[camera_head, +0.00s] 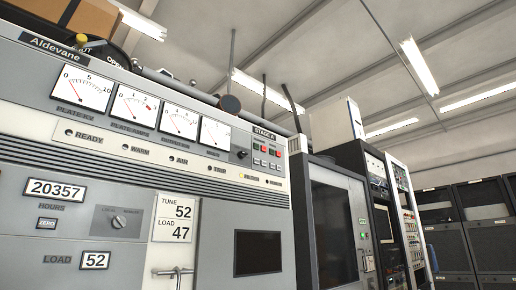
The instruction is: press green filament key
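A grey transmitter cabinet (120,160) labelled Aldevane fills the left and middle of the view, seen from low down and at a slant. Under the "STAGE A" label, at the right end of its meter row, is a small key block with green and red keys. A green key (256,147) sits at the upper left of that block, close to a red key (264,149). Smaller pale labels lie below them, too small to read, so I cannot tell which key is marked filament. My gripper is not in view.
A black knob (242,154) sits just left of the keys. Four-meter row, indicator lamps, a selector knob (118,222) and a metal handle (172,271) share the front. A dark cabinet (338,225) and more racks stand to the right. Ceiling lights hang above.

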